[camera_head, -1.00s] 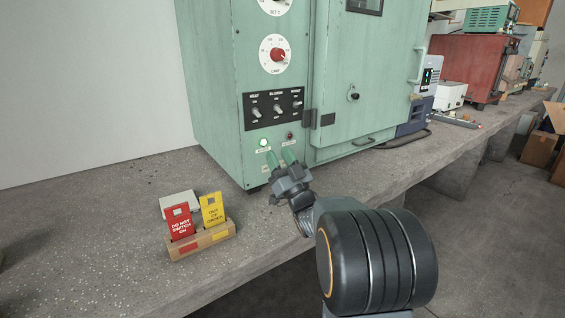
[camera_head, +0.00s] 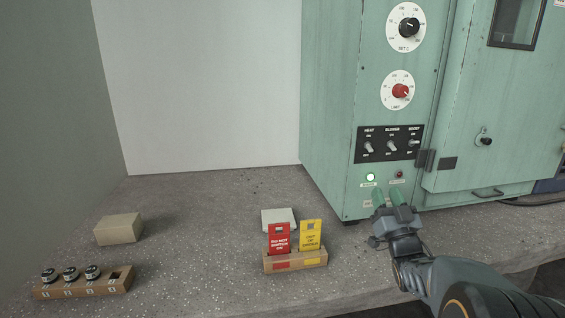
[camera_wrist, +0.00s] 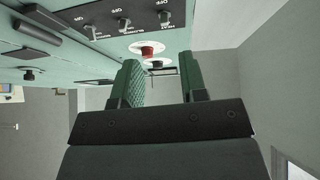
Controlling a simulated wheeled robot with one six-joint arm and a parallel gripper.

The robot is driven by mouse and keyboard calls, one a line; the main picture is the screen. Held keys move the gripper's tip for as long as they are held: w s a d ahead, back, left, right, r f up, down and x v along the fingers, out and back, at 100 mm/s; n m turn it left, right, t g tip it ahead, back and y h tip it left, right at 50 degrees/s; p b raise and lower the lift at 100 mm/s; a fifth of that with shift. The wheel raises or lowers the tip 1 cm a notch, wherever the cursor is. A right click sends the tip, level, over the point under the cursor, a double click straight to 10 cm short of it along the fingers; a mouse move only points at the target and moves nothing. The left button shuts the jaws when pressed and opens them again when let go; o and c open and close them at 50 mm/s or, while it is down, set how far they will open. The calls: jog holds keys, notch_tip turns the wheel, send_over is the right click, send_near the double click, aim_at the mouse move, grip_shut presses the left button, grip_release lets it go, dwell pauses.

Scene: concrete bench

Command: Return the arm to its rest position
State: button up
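My gripper (camera_head: 393,194) has two green padded fingers and is in front of the lower part of the green oven cabinet (camera_head: 331,130), below its indicator lamps. In the wrist view, the fingers of my gripper (camera_wrist: 160,78) stand apart with nothing between them, so it is open and empty. My arm reaches in from the lower right corner of the head view. Whether a fingertip touches the cabinet cannot be told.
A tag holder (camera_head: 295,262) with red and yellow tags stands left of my gripper. A block (camera_head: 118,229) and a wooden rack (camera_head: 82,286) lie further left. Bare bench lies between.

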jog(key=s+a+r+m+g+h+p, duration=0.25)
jog(key=a+r+g+p, duration=0.25)
jog(key=r+g+p, duration=0.8)
jog(key=s+a+n+g+y+p, duration=0.1)
jog(key=s+a+g+p, duration=0.3)
jog(key=s+p, duration=0.4)
jog(key=s+a+n+g+p, duration=0.1)
jog(key=s+a+g+p, duration=0.3)
jog(key=s+p, duration=0.3)
jog(key=s, duration=0.3)
jog(key=shift+s+f+y+p, duration=0.2)
jog(key=shift+f+y+p, duration=0.15)
jog(key=shift+p, duration=0.05)
